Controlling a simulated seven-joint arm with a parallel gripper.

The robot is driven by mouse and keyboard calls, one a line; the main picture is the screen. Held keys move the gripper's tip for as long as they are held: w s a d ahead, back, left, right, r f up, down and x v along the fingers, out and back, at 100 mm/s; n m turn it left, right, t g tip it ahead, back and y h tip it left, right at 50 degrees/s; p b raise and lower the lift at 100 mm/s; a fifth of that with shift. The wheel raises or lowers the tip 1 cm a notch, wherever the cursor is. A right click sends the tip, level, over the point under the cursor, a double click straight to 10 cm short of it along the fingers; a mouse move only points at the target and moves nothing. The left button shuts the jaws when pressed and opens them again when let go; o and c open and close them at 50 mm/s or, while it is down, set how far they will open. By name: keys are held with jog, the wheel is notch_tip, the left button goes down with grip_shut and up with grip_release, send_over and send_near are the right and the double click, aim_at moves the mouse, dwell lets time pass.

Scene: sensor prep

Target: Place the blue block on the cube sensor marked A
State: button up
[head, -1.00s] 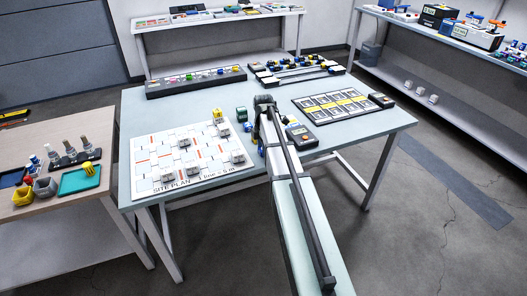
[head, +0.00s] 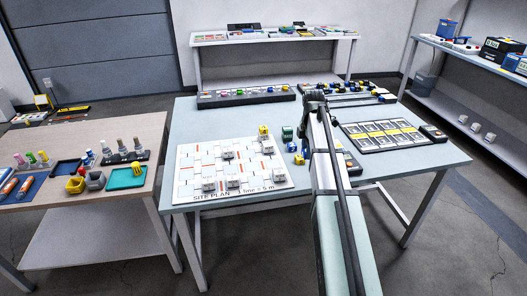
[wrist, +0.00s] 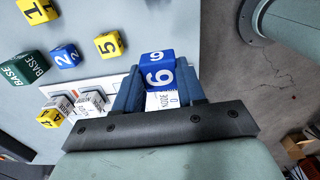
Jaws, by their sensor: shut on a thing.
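White cube sensors (head: 208,186) stand on the site plan board (head: 240,196) in the head view. Some also show left of my gripper in the wrist view (wrist: 92,103). I cannot make out an A on any. My arm hides the gripper in the head view.
Loose blocks lie left of my gripper: yellow 5 (wrist: 109,44), blue 2 (wrist: 66,56), green BASE (wrist: 22,68), yellow 1 (wrist: 36,10) and yellow 4 (wrist: 49,118). A dark card panel (head: 385,135) lies right of my arm. Bare tabletop (head: 200,120) shows at the left back.

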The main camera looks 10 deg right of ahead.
jog(key=w+a+n, duration=0.2)
jog(key=w+a, duration=0.1)
jog(key=a, duration=0.8)
notch_tip(320, 180, up, 6)
jog(key=f, duration=0.1)
send_over(227, 148)
jog(key=shift+s+f+m, duration=0.1)
jog(key=shift+f+m, duration=0.5)
jog(key=shift+f, duration=1.8)
jog(key=shift+s+f+m, duration=0.1)
jog(key=shift+f+m, duration=0.5)
jog(key=shift+f, duration=1.8)
jog(key=shift+f, duration=0.1)
jog(key=o, duration=1)
jog(key=shift+o, duration=0.2)
notch_tip(227, 148, up, 12)
